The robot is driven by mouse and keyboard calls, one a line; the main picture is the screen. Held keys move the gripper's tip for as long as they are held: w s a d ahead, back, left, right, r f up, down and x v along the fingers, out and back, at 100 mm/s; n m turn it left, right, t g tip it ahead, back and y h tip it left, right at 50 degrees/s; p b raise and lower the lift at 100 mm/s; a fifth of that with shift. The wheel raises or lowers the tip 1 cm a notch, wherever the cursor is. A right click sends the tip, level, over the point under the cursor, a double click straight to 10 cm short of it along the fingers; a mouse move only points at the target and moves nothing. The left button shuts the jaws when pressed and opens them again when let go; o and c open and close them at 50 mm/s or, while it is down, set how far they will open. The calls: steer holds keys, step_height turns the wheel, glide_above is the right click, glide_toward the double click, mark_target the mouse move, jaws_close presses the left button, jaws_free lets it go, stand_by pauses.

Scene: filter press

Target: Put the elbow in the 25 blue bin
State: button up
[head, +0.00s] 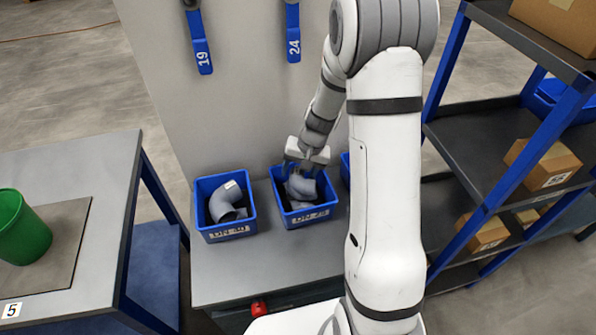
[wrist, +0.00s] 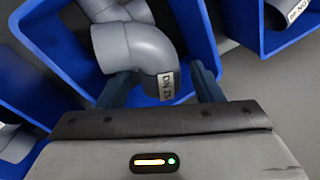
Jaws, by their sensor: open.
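A grey elbow (head: 300,187) is in the middle blue bin (head: 322,213), and its white label in the wrist view seems to read "DN 25". My gripper (head: 298,174) is open over this bin, pointing down. In the wrist view my gripper (wrist: 165,86) has one finger on each side of the labelled end of the elbow (wrist: 130,45). I cannot tell whether the fingers touch it. More grey pipe shows in the same bin. The printing on the bin fronts is too small to read, so I cannot tell which bin is 25.
A left blue bin (head: 205,187) holds another grey elbow (head: 225,200). A third blue bin (head: 345,168) is mostly hidden behind my arm. Blue tags 19 (head: 203,57) and 24 (head: 293,45) hang above. A shelf (head: 470,150) with boxes stands right; a green bucket (head: 22,230) stands left.

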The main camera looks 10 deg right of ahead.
steer(key=shift+r+p, duration=0.45)
steer(key=v, duration=1.2)
steer(key=s+a+r+n+h, duration=0.1)
steer(key=s+r, duration=0.3)
steer(key=s, duration=0.6)
steer(key=s+a+r+n+t+h, duration=0.1)
steer(key=s+r, duration=0.4)
steer(key=s, duration=0.5)
steer(key=shift+s+a+r+n+t+h+p, duration=0.2)
steer(key=shift+s+r+n+t+h+p, duration=0.15)
steer(key=shift+n, duration=0.55)
steer(key=shift+f, duration=0.1)
